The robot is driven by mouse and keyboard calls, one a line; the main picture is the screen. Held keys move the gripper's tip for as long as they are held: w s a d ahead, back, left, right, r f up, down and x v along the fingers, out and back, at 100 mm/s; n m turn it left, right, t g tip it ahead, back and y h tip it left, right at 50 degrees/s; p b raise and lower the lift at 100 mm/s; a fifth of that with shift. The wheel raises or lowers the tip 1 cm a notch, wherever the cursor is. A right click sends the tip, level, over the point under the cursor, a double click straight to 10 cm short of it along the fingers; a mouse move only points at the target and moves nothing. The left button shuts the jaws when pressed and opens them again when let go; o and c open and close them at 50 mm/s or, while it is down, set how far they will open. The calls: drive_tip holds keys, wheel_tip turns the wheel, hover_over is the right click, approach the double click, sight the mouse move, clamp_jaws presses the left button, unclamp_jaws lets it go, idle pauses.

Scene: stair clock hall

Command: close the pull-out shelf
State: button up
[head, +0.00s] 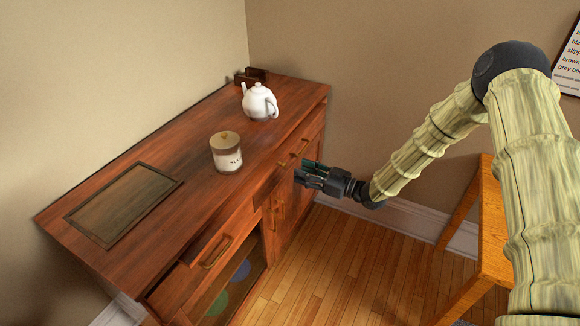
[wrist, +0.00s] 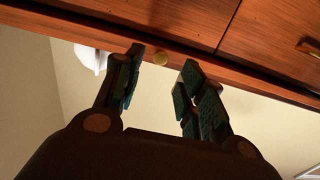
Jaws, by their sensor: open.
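My gripper (head: 301,171) is open and empty in front of the right half of the cabinet. Contact cannot be judged.
The wooden cabinet (head: 185,165) carries a white teapot (head: 259,102), a lidded jar (head: 226,158) and a dark inset panel (head: 125,200). A drawer handle (head: 215,252) projects at the front left. A wooden stool or table (head: 494,225) stands right. Floor between is clear.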

sight(286, 165)
drive_tip(key=shift+x, duration=2.75)
clamp_jaws()
